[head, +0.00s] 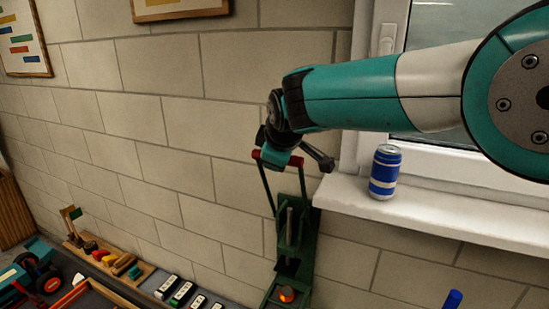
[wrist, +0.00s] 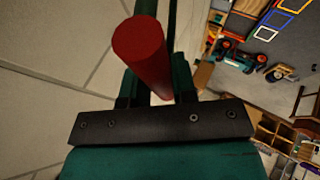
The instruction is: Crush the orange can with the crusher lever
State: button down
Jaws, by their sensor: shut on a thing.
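The green can crusher (head: 293,235) is fixed upright against the brick wall, with its lever arms raised. Its red lever handle (head: 284,160) is at the top and also shows large in the wrist view (wrist: 143,50). My gripper (head: 268,151) is shut on this handle, with a dark finger on each side of it in the wrist view. The orange can (head: 286,294) is low in the crusher, near the bottom edge of the head view. Only its top shows, glowing orange; its lower part is out of frame.
A blue and white can (head: 385,172) stands on the white windowsill (head: 450,212) to the right of the crusher. A blue object (head: 452,299) pokes up at the lower right. Toy vehicles (head: 38,272) and small blocks (head: 110,261) lie at the lower left.

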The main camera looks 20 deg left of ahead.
jog(key=shift+w+d+r, duration=0.1)
jog(key=shift+w+d, duration=0.2)
jog(key=c, duration=0.9)
grip_release()
jog(key=shift+w, duration=0.15)
jog(key=shift+s+a, duration=0.15)
jog(key=shift+s, duration=0.05)
jog(key=b+v, duration=0.5)
jog(key=v, duration=1.2)
jog(key=shift+s+r, duration=0.1)
jog(key=shift+s, duration=0.05)
jog(key=shift+b, duration=0.3)
